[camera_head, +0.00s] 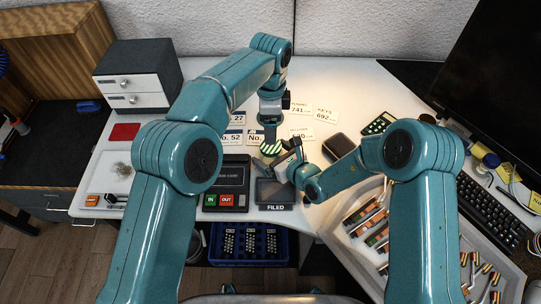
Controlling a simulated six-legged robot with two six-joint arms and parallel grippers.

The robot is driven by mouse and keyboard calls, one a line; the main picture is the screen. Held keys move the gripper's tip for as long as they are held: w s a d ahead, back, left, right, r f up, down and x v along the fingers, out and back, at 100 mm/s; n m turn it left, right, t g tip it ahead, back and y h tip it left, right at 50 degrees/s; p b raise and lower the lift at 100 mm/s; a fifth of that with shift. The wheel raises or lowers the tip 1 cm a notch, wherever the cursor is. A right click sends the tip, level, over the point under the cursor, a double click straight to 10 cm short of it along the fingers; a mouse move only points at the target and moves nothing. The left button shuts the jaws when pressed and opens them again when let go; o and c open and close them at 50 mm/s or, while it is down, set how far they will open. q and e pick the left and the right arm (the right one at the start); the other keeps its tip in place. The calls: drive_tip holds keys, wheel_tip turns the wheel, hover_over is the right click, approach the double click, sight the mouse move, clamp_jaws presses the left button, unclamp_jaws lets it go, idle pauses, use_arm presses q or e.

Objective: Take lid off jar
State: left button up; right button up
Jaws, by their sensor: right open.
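My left gripper (270,134) points straight down at the middle of the desk, directly over a small round thing with green and white stripes (269,149). This looks like the jar's lid, but it is too small to be sure. The jar's body is mostly hidden. I cannot tell whether the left jaws hold the striped thing. My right gripper (283,161) reaches in from the right, open, close beside and below the striped thing. Whether it touches the jar cannot be seen.
A dark tray marked FILED (275,193) lies just in front. A dark box with IN and OUT labels (226,186) stands left of it. Number cards (300,108) lie behind.

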sight(271, 147)
drive_tip(key=shift+w+f, duration=0.1)
drive_tip(key=shift+w, duration=0.05)
use_arm(q)
drive_tip(key=shift+w, duration=0.1)
use_arm(e)
drive_tip(key=c, duration=1.8)
use_arm(q)
drive_tip(key=shift+m, duration=1)
use_arm(e)
clamp_jaws()
use_arm(q)
drive_tip(key=m, duration=0.3)
drive_tip(key=shift+m, duration=0.3)
drive_tip(key=m, duration=0.3)
drive_tip(key=shift+f, duration=0.15)
wheel_tip(271, 147, down, 8)
drive_tip(key=shift+r, duration=0.15)
